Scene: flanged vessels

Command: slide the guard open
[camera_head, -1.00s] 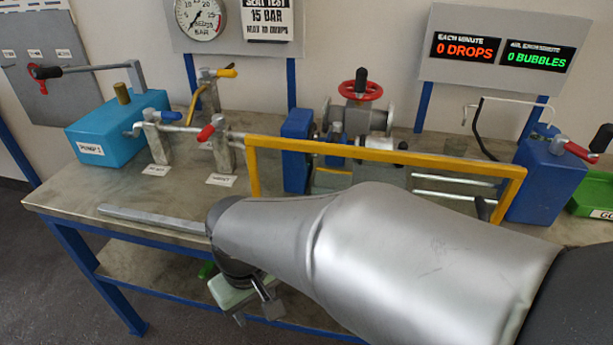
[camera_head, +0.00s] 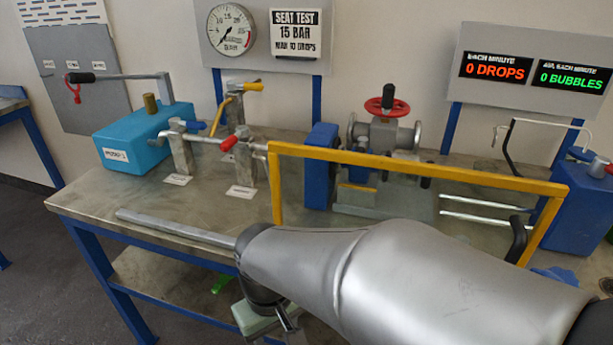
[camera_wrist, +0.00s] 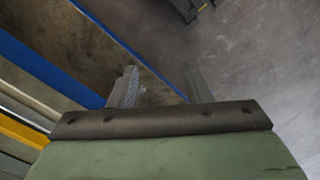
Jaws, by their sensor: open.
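The guard (camera_head: 415,167) is a clear panel in a yellow frame, standing upright in front of the flanged vessel (camera_head: 388,132) with the red handwheel. A black handle (camera_head: 516,240) sits near its right end. A grey rail (camera_head: 175,227) runs along the bench front, partly hidden by my arm. My gripper (camera_wrist: 160,82) is open and empty in the wrist view, its two fingers apart over the floor and lower shelf. In the head view it hangs in front of the bench, well left of the handle, with its fingertips mostly unseen behind my arm.
A blue block (camera_head: 585,215) stands right of the guard. A gauge board and a display stand behind. The bench's front left is clear.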

